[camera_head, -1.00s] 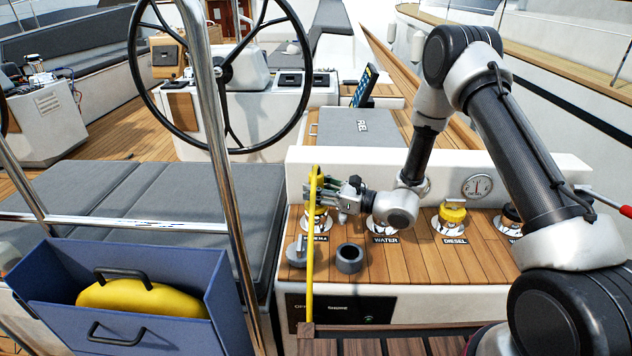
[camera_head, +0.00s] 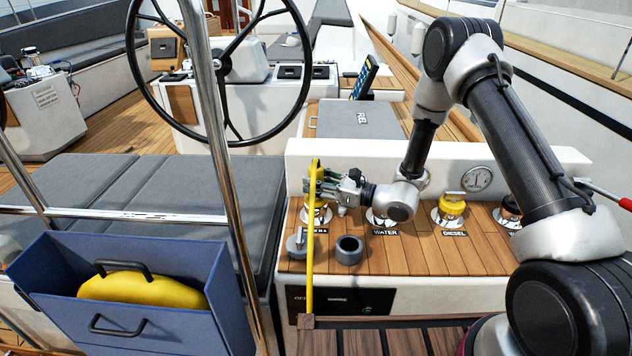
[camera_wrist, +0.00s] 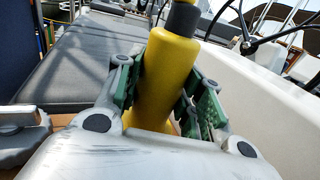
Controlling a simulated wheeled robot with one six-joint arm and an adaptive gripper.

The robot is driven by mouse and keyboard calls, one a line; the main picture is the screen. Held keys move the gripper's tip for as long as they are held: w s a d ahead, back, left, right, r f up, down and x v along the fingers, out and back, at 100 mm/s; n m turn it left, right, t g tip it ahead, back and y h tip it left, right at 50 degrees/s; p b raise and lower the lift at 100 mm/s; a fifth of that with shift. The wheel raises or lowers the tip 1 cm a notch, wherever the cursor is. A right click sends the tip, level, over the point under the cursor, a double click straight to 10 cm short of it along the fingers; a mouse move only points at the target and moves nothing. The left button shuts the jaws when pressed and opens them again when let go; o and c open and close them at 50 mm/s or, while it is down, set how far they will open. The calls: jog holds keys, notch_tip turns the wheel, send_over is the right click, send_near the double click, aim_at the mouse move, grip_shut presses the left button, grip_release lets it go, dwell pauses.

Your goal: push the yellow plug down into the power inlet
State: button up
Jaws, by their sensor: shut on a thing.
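The yellow plug (camera_wrist: 168,75) stands nearly upright between the green-padded fingers of my gripper (camera_wrist: 163,98) in the wrist view, with a grey collar at its top. My gripper (camera_head: 320,186) is shut on the plug. In the head view it reaches in from the right, above the leftmost deck fitting. The power inlet (camera_head: 317,215) appears to be this round, light metal fitting, partly hidden by the gripper, plug and cable. I cannot tell whether the plug's lower end is inside it. A yellow cable (camera_head: 310,268) runs from the plug down over the front edge.
A grey cap (camera_head: 297,243) and a grey ring (camera_head: 349,250) lie on the wooden deck in front. A yellow-capped diesel fitting (camera_head: 451,206) stands to the right. A white wall (camera_head: 475,160) rises behind. A steel post (camera_head: 225,180) and a blue bin (camera_head: 150,310) are at left.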

jog(key=shift+f, duration=0.3)
jog(key=shift+r, duration=0.2)
dwell(0.3)
jog(key=shift+r, duration=0.65)
jog(key=shift+f, duration=0.6)
dwell(1.1)
jog(key=shift+r, duration=0.6)
jog(key=shift+f, duration=0.85)
dwell(0.6)
jog(key=o, duration=1)
jog(key=shift+v, duration=5.55)
